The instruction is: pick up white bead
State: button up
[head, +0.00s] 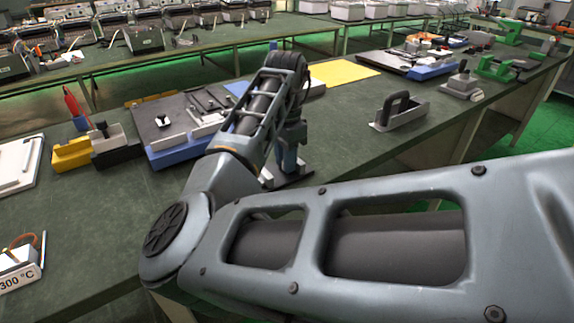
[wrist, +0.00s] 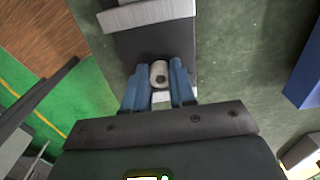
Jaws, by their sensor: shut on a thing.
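The white bead (wrist: 159,74) is a small pale cylinder with a dark hole in its end. In the wrist view it sits between the blue fingertips of my gripper (wrist: 158,80), which is shut on it. In the head view my gripper (head: 286,176) points down low over the workbench, behind my own arm. The bead cannot be made out there. In the wrist view a dark grey block (wrist: 154,42) with a lighter metal part lies directly beyond the bead. I cannot tell whether the bead touches it.
The green workbench (head: 90,225) carries a blue-edged tray (head: 185,150) left of my gripper and a grey handled block (head: 398,110) to the right. A yellow sheet (head: 342,72) lies behind. A "300 °C" sign (head: 20,278) stands front left. The bench front edge is close to my gripper.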

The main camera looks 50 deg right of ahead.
grip_shut()
jog(key=shift+r, duration=0.15)
